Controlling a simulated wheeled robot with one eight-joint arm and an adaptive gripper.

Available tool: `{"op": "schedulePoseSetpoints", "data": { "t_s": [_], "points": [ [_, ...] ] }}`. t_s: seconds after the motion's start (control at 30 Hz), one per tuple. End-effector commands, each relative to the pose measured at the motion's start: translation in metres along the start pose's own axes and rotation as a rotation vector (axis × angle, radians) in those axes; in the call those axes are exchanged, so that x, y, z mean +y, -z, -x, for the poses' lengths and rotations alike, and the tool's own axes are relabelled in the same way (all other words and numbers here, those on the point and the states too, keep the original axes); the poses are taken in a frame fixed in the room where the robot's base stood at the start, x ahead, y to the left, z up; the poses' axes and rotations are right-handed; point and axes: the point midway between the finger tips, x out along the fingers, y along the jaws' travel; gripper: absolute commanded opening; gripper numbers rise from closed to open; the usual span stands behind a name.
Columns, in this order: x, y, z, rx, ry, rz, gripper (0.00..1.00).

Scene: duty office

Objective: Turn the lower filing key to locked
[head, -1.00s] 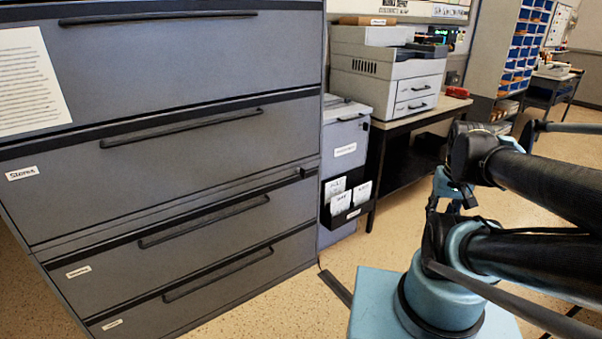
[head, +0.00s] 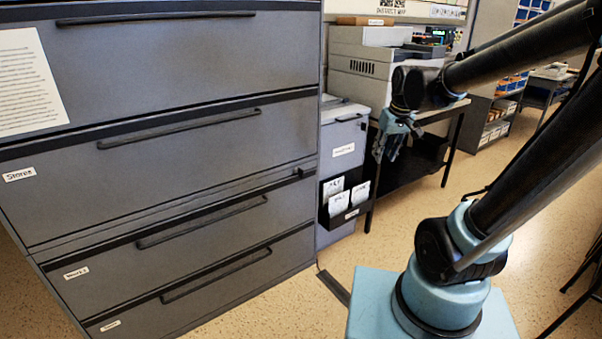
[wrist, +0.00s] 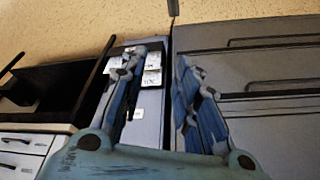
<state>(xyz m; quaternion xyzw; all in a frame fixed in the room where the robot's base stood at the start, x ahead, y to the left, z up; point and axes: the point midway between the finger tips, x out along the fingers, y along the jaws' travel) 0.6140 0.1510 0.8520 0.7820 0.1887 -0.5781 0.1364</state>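The grey filing cabinet (head: 200,60) with several drawers fills the left of the head view; it also shows at the right of the wrist view (wrist: 270,130), upside down. A small dark fitting (head: 307,171) sits at its right front edge, just above the lower drawers; it may be the lower filing key, but its setting is too small to read. My gripper (head: 386,154) hangs pointing down, right of the cabinet and apart from it. In the wrist view my gripper's fingers (wrist: 160,62) are spread with nothing between them.
A narrow grey cabinet (head: 341,137) with a black leaflet holder (head: 344,212) stands right of the filing cabinet. A printer (head: 365,65) sits on a table behind my gripper. The speckled floor in front is mostly clear.

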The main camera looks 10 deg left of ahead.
Motion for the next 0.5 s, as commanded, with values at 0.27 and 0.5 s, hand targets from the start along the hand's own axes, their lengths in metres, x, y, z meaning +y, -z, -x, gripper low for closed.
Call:
{"op": "schedulePoseSetpoints", "data": {
  "t_s": [0.27,0.5],
  "points": [
    [-0.063,0.089,-0.026,0.037,0.052,0.159,0.29],
    [-0.131,0.148,-0.057,0.068,0.097,0.283,0.29]
  ]
}}
